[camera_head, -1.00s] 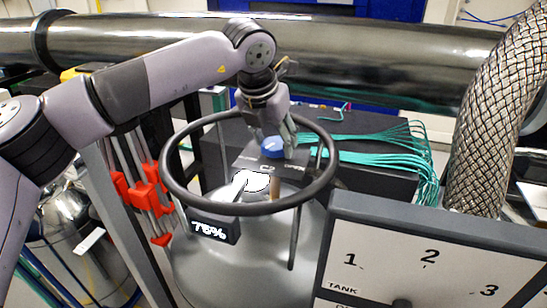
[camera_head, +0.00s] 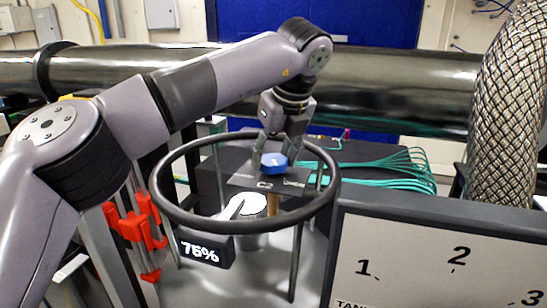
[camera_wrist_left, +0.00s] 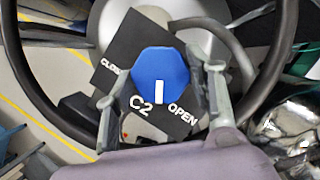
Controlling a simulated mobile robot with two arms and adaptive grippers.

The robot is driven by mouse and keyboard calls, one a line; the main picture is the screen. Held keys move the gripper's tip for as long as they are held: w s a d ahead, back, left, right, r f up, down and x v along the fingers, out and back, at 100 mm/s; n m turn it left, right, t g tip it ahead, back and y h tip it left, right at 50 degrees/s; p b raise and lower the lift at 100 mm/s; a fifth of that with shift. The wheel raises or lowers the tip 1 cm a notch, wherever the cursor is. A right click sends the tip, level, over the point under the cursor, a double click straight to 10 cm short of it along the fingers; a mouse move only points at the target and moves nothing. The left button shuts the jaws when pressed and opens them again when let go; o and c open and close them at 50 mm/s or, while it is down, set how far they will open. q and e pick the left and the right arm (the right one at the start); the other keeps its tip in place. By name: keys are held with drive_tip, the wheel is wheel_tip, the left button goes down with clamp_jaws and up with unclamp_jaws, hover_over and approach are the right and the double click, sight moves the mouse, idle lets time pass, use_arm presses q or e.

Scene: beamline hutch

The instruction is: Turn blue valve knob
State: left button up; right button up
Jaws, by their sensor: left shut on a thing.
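The blue valve knob (camera_head: 273,163) sits on a dark plate above the grey tank, inside the black ring. It also shows in the wrist view (camera_wrist_left: 160,70) with a white mark pointing down, between the plate's "C2" and "OPEN" lettering. "CLOSE", partly hidden, is at the plate's left. My left gripper (camera_head: 274,153) comes down from above, shut on the knob, with one finger on each side. Its fingers also flank the knob in the wrist view (camera_wrist_left: 160,105). My right gripper is not in view.
The black ring (camera_head: 160,195) surrounds the knob on upright rods. A numbered panel (camera_head: 440,265) stands at front right. Teal cables (camera_head: 400,165) run behind, with a large dark pipe (camera_head: 400,85) beyond and a braided hose (camera_head: 508,110) at right.

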use_arm(q)
drive_tip(key=n, duration=0.2)
drive_tip(key=shift+r+n+g+y+p, duration=0.15)
drive_tip(key=shift+n+g+y+p, duration=0.15)
drive_tip(key=shift+y+p, duration=0.1)
drive_tip(key=shift+w+d+n+g+y+p, duration=0.1)
drive_tip(key=shift+n+g+y+p, duration=0.35)
drive_tip(key=shift+n, duration=1.05)
drive_tip(key=o, duration=1.2)
drive_tip(key=shift+c, duration=0.2)
